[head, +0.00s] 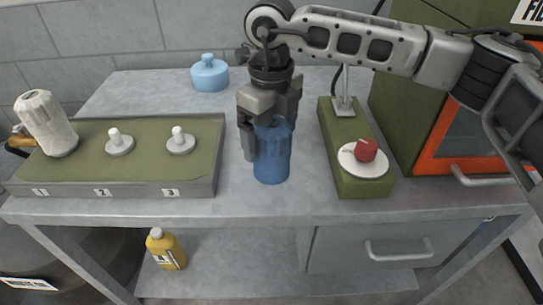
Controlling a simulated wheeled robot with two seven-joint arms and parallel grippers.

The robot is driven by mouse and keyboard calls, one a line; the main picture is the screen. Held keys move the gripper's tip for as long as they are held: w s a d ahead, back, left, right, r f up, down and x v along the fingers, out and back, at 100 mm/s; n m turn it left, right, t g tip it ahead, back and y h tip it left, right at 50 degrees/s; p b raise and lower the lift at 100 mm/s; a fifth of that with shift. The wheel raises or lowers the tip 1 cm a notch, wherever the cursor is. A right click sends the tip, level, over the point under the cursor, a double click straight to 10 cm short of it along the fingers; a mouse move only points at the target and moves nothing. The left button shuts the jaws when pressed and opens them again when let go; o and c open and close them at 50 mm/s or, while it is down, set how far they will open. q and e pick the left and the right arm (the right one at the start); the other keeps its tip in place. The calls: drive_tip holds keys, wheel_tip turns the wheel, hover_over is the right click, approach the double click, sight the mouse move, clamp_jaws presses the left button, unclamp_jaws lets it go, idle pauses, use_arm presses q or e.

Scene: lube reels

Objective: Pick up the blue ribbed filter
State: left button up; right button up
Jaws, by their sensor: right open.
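The blue ribbed filter (272,158) stands upright on the grey bench, right of the numbered tray and left of the green stand. My right gripper (268,135) points down over it from above. Its jaws are open, with one finger at the filter's left side and the other behind or at its upper right. The fingers overlap the top of the filter in the picture; I cannot tell whether they touch it. My left gripper is not in view.
A green tray (90,160) with a white filter (46,125) and two white pegs is at left. A light blue container (209,74) stands at the back. A green stand (350,135) holds a white plate (360,168) with a red piece (366,149). A yellow bottle (166,250) is below.

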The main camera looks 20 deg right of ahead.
drive_tip(key=shift+f, duration=0.65)
drive_tip(key=c, duration=1.4)
drive_tip(key=shift+r, duration=0.1)
drive_tip(key=shift+c, duration=0.5)
drive_tip(key=shift+r, duration=0.1)
